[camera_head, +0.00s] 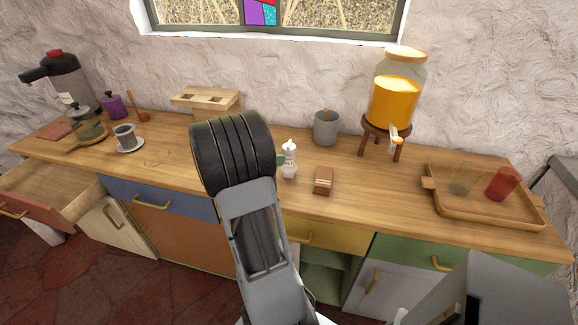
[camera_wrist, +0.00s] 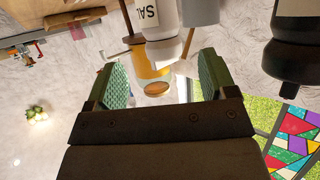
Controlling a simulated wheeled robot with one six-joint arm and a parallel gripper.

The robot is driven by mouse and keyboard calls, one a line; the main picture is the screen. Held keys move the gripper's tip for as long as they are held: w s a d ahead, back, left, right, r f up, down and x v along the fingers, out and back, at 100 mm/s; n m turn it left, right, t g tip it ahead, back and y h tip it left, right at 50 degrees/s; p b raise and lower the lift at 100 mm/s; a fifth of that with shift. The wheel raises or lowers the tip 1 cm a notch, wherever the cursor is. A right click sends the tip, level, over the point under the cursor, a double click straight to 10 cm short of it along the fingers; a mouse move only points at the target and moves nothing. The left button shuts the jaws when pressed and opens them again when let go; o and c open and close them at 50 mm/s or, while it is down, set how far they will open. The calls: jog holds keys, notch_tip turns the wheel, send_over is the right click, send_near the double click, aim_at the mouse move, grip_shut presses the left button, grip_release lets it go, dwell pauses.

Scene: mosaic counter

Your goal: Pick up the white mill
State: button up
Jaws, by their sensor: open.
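The white mill (camera_head: 289,161) stands upright on the wooden counter, just right of my arm's dark wrist in the head view. In the wrist view, which is upside down, the white mill (camera_wrist: 163,22) bears the letters "SAL" and shows at the top edge, cut off by the frame. My gripper (camera_wrist: 162,68) is open, with its green-padded fingers apart and nothing held. The mill lies in line with the gap between the fingers, beyond the tips. In the head view my arm hides most of the gripper; a bit of green pad shows beside the mill.
A brown block-like item (camera_head: 323,181) lies right of the mill, and a grey canister (camera_head: 326,128) stands behind. A dark bottle-like object (camera_wrist: 294,55) is close by at right in the wrist view. A drink dispenser (camera_head: 394,100) and a wooden tray (camera_head: 470,213) stand farther right.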

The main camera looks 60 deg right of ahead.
aim_at(288, 144)
jog(key=shift+x, duration=3.8)
jog(key=shift+c, duration=0.3)
jog(key=shift+r, duration=0.1)
jog(key=c, duration=1.3)
jog(key=shift+r, duration=0.65)
notch_tip(288, 144, up, 2)
jog(key=shift+w+a+r, duration=0.1)
jog(key=shift+r, duration=0.1)
jog(key=s+a+r+p, duration=0.1)
jog(key=s+a+r, duration=0.1)
jog(key=a+r, duration=0.7)
jog(key=a, duration=0.4)
jog(key=shift+a+r, duration=0.2)
jog(key=shift+a, duration=0.1)
